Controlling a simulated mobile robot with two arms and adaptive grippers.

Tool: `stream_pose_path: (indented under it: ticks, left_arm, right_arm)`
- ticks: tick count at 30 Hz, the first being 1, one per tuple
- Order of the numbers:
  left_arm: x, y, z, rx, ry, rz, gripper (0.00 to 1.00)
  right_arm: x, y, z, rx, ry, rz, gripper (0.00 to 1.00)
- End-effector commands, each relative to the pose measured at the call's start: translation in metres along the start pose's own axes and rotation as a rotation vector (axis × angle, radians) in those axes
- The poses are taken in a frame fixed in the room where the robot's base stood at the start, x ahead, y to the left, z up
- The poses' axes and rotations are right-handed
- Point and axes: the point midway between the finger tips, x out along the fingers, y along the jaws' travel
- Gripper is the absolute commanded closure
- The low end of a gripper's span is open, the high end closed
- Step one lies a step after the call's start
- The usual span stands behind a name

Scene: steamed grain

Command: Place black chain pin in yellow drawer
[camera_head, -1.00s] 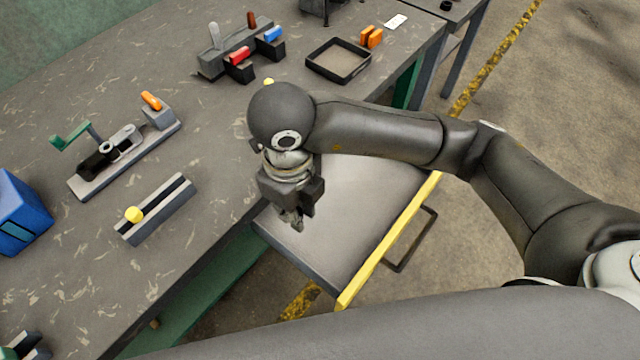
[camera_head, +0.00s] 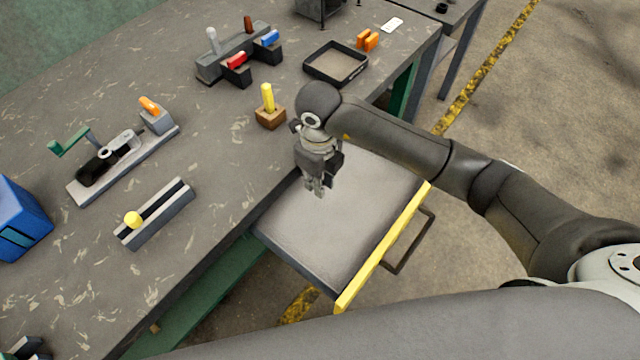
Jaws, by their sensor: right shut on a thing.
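The yellow drawer (camera_head: 395,238) is pulled out from the workbench; its front edge is yellow with a dark handle, and its pale grey inside looks empty. My right gripper (camera_head: 316,192) points down above the drawer's back part, near the bench edge. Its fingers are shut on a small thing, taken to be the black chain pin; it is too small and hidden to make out. I see no black chain pin elsewhere. My left gripper is not in view.
The workbench (camera_head: 225,160) holds a wooden block with a yellow peg (camera_head: 268,108), a black tray (camera_head: 337,62), a slotted rail with a yellow knob (camera_head: 155,214), a green-handled fixture (camera_head: 120,160) and a blue box (camera_head: 18,222). The drawer's front half is clear.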

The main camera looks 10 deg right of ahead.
Motion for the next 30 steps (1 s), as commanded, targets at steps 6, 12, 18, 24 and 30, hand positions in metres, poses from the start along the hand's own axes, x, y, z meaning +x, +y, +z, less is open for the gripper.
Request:
stream_pose_path:
  ticks: [6, 12, 18, 24, 30]
  left_arm:
    - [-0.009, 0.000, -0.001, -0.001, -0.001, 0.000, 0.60]
    - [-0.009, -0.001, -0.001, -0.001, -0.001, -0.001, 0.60]
    - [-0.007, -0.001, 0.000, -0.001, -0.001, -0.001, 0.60]
    - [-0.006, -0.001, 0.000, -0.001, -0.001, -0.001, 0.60]
    - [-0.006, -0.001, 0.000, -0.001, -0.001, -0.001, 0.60]
  right_arm:
    - [0.028, -0.005, 0.001, 0.001, 0.004, 0.002, 1.00]
    - [0.038, -0.006, 0.002, -0.001, -0.001, -0.001, 1.00]
    - [0.040, -0.006, 0.002, -0.001, 0.000, -0.001, 1.00]
    - [0.041, -0.006, 0.002, 0.000, 0.000, 0.000, 0.68]
    - [0.041, -0.006, 0.002, 0.000, 0.001, 0.000, 0.60]
